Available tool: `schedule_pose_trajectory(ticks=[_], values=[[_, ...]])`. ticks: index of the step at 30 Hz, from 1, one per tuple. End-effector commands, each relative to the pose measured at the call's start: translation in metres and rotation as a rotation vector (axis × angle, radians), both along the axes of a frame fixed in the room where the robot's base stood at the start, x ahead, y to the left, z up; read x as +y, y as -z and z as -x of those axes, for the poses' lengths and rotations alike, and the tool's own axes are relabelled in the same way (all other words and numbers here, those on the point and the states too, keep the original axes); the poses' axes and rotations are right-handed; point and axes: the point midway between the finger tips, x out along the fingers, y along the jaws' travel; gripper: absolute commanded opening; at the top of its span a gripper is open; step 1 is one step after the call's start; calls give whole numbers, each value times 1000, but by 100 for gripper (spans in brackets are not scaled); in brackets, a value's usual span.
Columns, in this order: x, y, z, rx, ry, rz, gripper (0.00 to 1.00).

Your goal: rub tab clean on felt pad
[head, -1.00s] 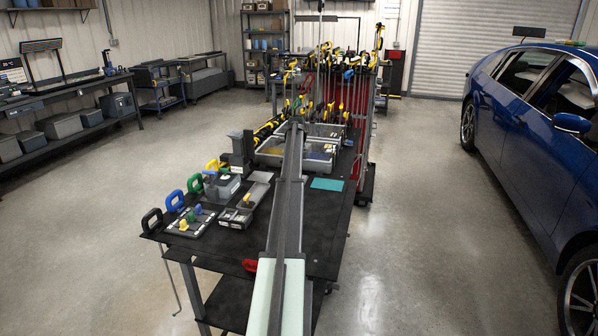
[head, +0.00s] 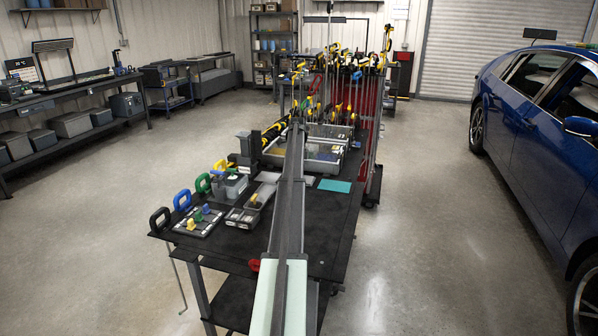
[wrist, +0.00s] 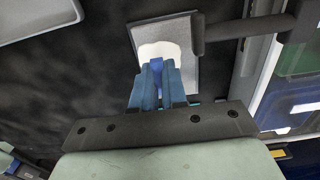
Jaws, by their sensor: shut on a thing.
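In the wrist view, my gripper (wrist: 158,88) has its blue fingers closed on a tab (wrist: 160,50). The tab shows a broad whitish end beyond the fingertips and a darker blue part between them. Its whitish end overlaps a light grey square pad (wrist: 182,32), which looks like the felt pad. I cannot tell whether tab and pad touch. In the head view, my arm hides the gripper and the tab. A light grey flat piece (head: 268,177) shows left of the arm and may be the same pad.
The black table (head: 235,243) holds a board with small knobs (head: 198,221), grey bins (head: 246,212), large trays (head: 312,160) and a teal sheet (head: 334,186). In the wrist view, a dark bar (wrist: 245,30) lies right beside the pad. The table's right front is clear.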

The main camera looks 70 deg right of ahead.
Motion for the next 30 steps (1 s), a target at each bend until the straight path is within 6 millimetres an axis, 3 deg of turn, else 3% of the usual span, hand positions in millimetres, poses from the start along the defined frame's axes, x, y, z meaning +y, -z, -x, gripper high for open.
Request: schedule_pose_trajectory(ticks=[30], values=[[0,1,36,2,1,-1,0]])
